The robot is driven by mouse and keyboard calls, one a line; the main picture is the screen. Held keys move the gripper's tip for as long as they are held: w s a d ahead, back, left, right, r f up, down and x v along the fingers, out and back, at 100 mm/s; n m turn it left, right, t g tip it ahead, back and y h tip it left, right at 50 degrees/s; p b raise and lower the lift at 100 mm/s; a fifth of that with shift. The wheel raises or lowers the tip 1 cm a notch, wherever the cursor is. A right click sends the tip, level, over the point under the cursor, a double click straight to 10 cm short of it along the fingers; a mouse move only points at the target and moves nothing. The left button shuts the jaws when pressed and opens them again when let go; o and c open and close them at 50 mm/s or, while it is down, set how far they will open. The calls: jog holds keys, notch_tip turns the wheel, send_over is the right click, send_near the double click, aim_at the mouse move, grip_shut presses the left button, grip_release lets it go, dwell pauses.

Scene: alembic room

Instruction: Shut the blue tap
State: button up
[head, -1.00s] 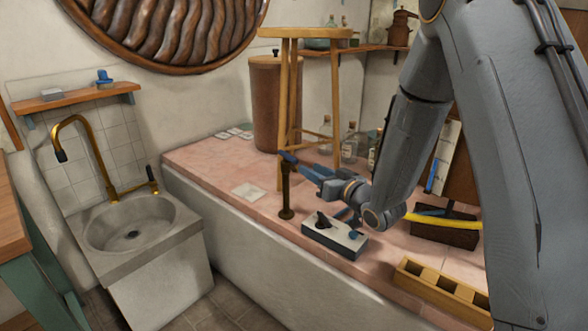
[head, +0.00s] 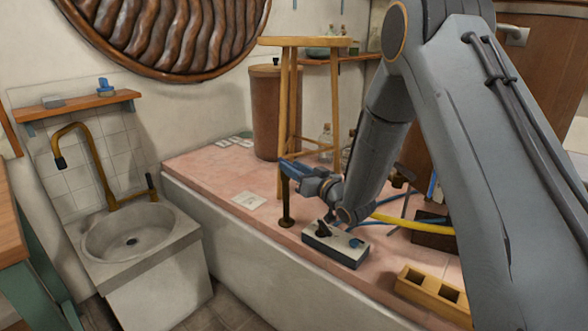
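A dark upright post (head: 286,205) with a round foot stands on the pink tiled counter, near its front edge. The blue handle at its top is largely hidden now by my gripper. My gripper (head: 290,170) is blue-grey, points left and lies at the top of the post, over or against the handle. I cannot tell whether its fingers are apart or closed on the handle.
A wooden stool (head: 283,95) stands on the counter (head: 222,181) just behind the post. A yellow hose (head: 407,223) and a wooden slotted block (head: 431,294) are to the right. A sink (head: 140,240) with a brass faucet (head: 92,155) stands at left.

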grip_shut()
jog(key=shift+w+d+n+g+y, duration=0.25)
jog(key=shift+n+g+y, duration=0.25)
jog(key=shift+y, duration=0.1)
jog(key=shift+w+d+n+g+y+b, duration=0.15)
jog(key=shift+n+g+y+b, duration=0.3)
jog(key=shift+n+g+y, duration=0.65)
grip_release()
notch_tip(320, 180, up, 10)
